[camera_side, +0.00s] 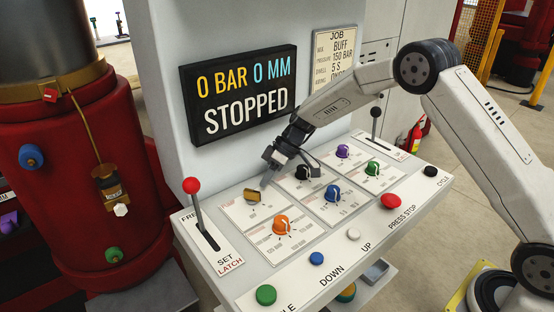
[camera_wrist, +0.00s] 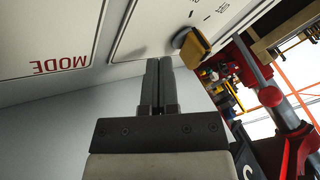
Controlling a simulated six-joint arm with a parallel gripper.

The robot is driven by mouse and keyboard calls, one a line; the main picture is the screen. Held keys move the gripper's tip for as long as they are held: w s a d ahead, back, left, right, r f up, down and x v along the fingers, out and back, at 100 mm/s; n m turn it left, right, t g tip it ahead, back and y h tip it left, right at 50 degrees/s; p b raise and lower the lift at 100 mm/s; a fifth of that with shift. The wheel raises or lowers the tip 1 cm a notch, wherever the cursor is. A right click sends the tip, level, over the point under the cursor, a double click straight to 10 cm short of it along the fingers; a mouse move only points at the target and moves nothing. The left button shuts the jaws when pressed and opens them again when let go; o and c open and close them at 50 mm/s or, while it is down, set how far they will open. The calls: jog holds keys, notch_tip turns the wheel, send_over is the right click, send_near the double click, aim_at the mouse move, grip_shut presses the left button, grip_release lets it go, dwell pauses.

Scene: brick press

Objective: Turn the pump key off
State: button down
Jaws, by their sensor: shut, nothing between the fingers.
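The pump key is a small yellow-brown knob (camera_side: 251,195) at the upper left of the console's panel of dials. In the wrist view the yellow key (camera_wrist: 197,45) stands out from the panel, right of the fingertips. My gripper (camera_side: 265,184) is just beside and above the key in the side view, with its fingers pointing down. In the wrist view my gripper (camera_wrist: 158,65) has its two fingers together and holds nothing. A small gap shows between the fingertips and the key there. The display (camera_side: 240,94) reads 0 BAR, 0 MM, STOPPED.
A red-topped lever (camera_side: 193,188) stands left of the key and also shows in the wrist view (camera_wrist: 270,97). An orange knob (camera_side: 281,224), black knob (camera_side: 302,172) and blue knob (camera_side: 333,193) sit close by. A red stop button (camera_side: 391,201) is nearer the console's front edge.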

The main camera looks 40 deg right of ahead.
aim_at(259, 197)
jog(key=shift+s+a, duration=0.3)
jog(key=shift+a, duration=0.2)
jog(key=shift+s+a, duration=0.25)
jog(key=shift+a, duration=0.2)
jog(key=shift+s+m+t+h, duration=0.35)
jog(key=shift+m+t, duration=0.45)
jog(key=shift+m, duration=0.5)
jog(key=shift+s+a+m, duration=0.1)
jog(key=shift+s+m, duration=0.1)
jog(key=shift+m, duration=0.2)
jog(key=m+t, duration=0.1)
jog(key=s+m+h, duration=0.1)
jog(key=m, duration=0.1)
jog(key=m+t, duration=0.1)
jog(key=shift+s+a+t+h, duration=0.15)
jog(key=shift+a+t+h, duration=0.15)
jog(key=shift+a+h, duration=0.05)
jog(key=shift+s+a, duration=0.25)
jog(key=shift+a, duration=0.05)
jog(key=shift+s+a, duration=0.15)
jog(key=shift+a, duration=0.1)
